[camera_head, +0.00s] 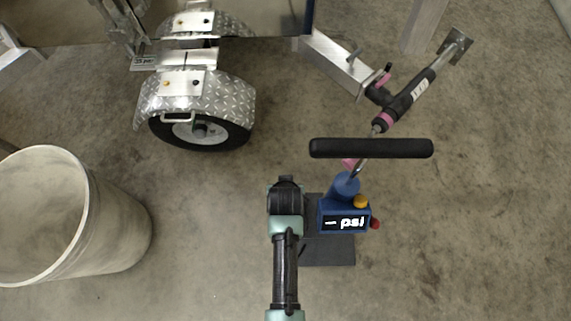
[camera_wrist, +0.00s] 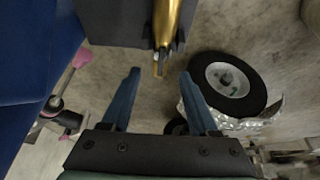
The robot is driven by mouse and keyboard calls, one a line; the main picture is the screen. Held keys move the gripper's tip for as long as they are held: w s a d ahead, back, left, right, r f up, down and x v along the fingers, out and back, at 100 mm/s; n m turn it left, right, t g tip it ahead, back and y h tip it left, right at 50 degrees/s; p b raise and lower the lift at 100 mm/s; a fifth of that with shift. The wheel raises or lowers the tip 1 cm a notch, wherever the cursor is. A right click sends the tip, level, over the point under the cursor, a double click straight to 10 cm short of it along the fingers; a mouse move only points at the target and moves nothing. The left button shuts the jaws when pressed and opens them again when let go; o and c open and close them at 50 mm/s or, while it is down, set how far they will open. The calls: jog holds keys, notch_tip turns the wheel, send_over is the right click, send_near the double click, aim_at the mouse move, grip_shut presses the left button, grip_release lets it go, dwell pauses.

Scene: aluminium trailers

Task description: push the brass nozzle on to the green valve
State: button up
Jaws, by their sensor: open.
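The brass nozzle (camera_wrist: 166,22) shows at the top of the wrist view, seated in a dark holder (camera_wrist: 115,25), with a thin tip pointing down in the picture. My gripper (camera_wrist: 160,73) is open, its two blue fingers on either side of the nozzle's tip in the picture. Nothing is held between the fingers. I cannot tell the depth between them and the nozzle. In the head view my arm hides the nozzle and the fingers. The wheel (camera_wrist: 228,84) shows at the right of the wrist view.
A blue box marked "psi" (camera_head: 332,212) stands just right of my arm on a dark base plate (camera_head: 327,252). The trailer's wheel (camera_head: 236,134) is up and left under a fender. A large bin (camera_head: 120,235) stands at the left. Floor is bare between the bin and my arm.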

jog(key=b+x, duration=0.1)
jog(key=x, duration=0.2)
jog(key=shift+f, duration=0.1)
grip_shut()
dwell(1.3)
